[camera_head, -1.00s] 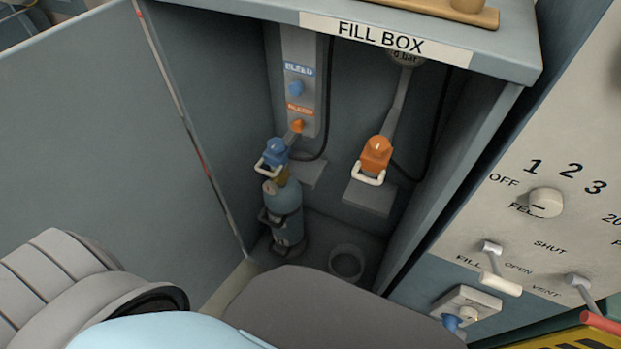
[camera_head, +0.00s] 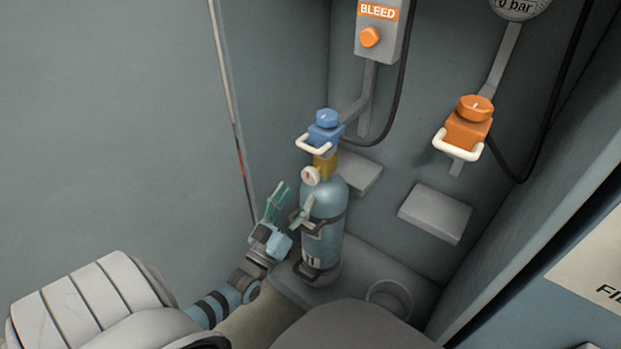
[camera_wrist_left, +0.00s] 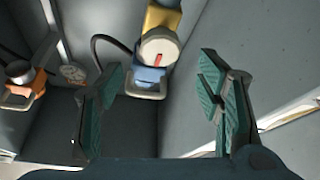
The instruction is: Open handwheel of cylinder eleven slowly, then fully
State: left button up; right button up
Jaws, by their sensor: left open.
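The blue-grey cylinder (camera_head: 325,240) stands upright in the fill box, with a small dark mark like "11" low on its front. On its yellow valve (camera_head: 325,163) is a round pale disc (camera_head: 310,176) with a red mark, facing my left arm. In the left wrist view the disc (camera_wrist_left: 158,46) shows large, between my fingers. A blue connector (camera_head: 326,132) with a white handle loop sits on top of the valve. My left gripper (camera_head: 290,208) is open and empty, below and left of the disc, its fingers close to the cylinder's upper body. My right gripper is out of view.
An orange connector (camera_head: 468,128) hangs to the right under a gauge reading 0 bar. Grey shelf blocks (camera_head: 436,212) stick out of the back wall. An empty ring holder (camera_head: 390,296) is right of the cylinder. The left wall is close to my arm.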

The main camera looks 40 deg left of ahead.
aim_at(308, 177)
pick_arm(q)
jog(key=b+x, duration=0.1)
jog(key=x, duration=0.6)
jog(key=shift+w, duration=0.25)
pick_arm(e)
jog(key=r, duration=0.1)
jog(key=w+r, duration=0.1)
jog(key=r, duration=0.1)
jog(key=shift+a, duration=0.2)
pick_arm(q)
jog(key=shift+c, duration=0.4)
jog(key=c, duration=1.1)
